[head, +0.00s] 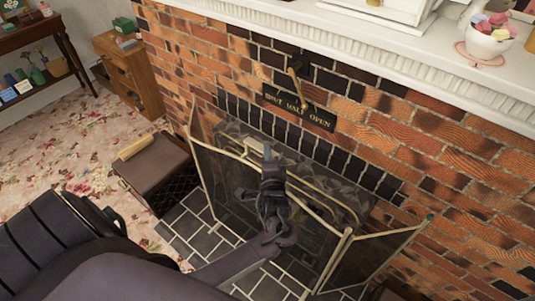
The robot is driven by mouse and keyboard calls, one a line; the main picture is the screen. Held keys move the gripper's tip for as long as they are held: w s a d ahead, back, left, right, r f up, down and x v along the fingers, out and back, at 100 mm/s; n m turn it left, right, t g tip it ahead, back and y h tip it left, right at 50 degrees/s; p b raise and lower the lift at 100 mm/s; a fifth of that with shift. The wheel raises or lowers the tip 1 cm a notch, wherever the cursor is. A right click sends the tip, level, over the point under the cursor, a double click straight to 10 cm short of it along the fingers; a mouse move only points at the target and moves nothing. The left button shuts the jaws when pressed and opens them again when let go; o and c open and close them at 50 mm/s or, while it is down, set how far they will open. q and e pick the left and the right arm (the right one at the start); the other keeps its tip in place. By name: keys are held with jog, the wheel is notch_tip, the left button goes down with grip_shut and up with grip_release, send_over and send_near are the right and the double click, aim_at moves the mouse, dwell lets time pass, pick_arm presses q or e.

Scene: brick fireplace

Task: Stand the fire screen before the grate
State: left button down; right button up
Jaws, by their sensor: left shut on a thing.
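The fire screen (213,172) is a folding screen of dark mesh panels in pale brass frames. It stands upright on the dark hearth tiles in front of the fireplace opening, its side panels angled. My left gripper (268,158) is over the top of the middle panel, shut on the fire screen near its top rail. The exact contact is hidden by the gripper. My left arm covers part of the middle panel. The grate cannot be made out clearly behind the screen and arm. My right gripper is not in view.
A dark box with a brown lid (155,163) stands left of the screen. The brick wall (430,165) rises behind, with a lettered plaque (298,106) and white mantel (400,50). A wooden cabinet (130,72) is farther back. The floral carpet (60,150) at left is largely clear.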

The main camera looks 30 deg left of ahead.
pick_arm(q)
jog(key=shift+w+f+b, duration=0.1)
jog(key=shift+f+b, duration=0.8)
jog(key=shift+f, duration=0.35)
dwell(1.7)
jog(key=shift+p, duration=0.3)
dwell(0.3)
jog(key=c, duration=1.5)
grip_release()
jog(key=shift+d, duration=0.1)
jog(key=shift+o, duration=1)
jog(key=shift+s+f, duration=0.3)
jog(key=shift+f, duration=0.1)
jog(key=shift+o, duration=0.9)
jog(key=shift+r, duration=0.1)
jog(key=shift+r, duration=0.1)
